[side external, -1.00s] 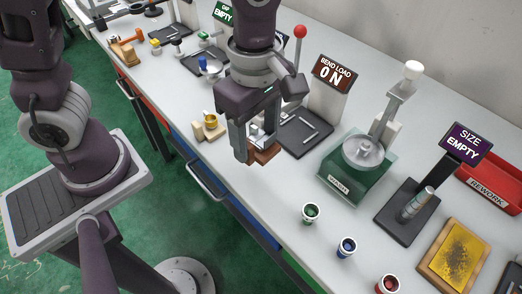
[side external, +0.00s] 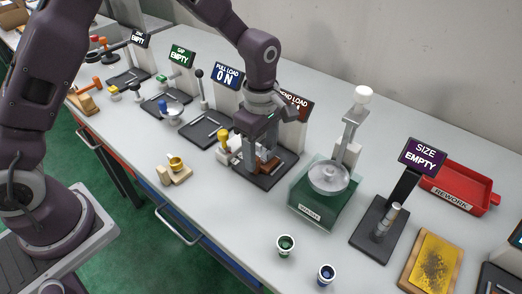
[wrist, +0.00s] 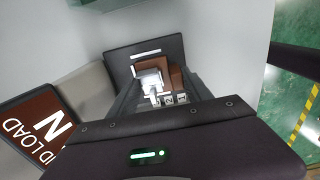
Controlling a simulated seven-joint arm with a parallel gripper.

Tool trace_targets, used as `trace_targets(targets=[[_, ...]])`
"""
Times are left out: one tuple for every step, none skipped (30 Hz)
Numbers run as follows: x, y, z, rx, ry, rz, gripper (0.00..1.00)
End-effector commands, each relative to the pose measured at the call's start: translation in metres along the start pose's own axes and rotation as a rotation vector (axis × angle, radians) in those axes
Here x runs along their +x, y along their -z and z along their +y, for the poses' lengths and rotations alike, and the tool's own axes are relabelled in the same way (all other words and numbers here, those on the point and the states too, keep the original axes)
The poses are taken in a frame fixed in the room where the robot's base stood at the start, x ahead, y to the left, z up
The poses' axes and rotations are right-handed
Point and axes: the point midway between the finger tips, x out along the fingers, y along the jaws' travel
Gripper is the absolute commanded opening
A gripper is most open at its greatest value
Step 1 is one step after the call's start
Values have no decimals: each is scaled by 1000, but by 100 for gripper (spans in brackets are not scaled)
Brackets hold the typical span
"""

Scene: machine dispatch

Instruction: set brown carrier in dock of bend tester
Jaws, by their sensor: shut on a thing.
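The brown carrier (side external: 268,165) is between the fingers of my gripper (side external: 254,158), which is shut on it. In the side view it is over the dark base plate (side external: 282,174) of the bend tester, below the partly hidden BEND LOAD sign (side external: 296,103). In the wrist view the carrier (wrist: 177,80) appears against the dark plate (wrist: 118,62), with pale blocks (wrist: 168,99) marked with digits beside it. A light bar (wrist: 146,54) shows on the plate. The fingers hide part of the carrier and dock, so I cannot tell whether the carrier is touching the plate.
A yellow-knobbed lever (side external: 224,137) stands just left of my gripper.

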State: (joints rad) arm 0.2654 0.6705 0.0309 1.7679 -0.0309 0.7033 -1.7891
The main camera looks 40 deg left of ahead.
Motion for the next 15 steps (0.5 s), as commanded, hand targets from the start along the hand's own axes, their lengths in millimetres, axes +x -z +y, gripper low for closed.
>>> trace_targets(targets=[[1,0,0,0,-1,0,4],[1,0,0,0,-1,0,4],[0,0,0,0,-2,0,4],[0,0,0,0,-2,0,4],[0,0,0,0,-2,0,4],[0,0,0,0,-1,0,4],[1,0,0,0,-1,0,4],[2,0,0,0,-1,0,4],[3,0,0,0,-1,0,4],[3,0,0,0,-1,0,62],[3,0,0,0,-1,0,67],[3,0,0,0,-1,0,75],[3,0,0,0,-1,0,79],[3,0,0,0,-1,0,79],[3,0,0,0,-1,0,79]])
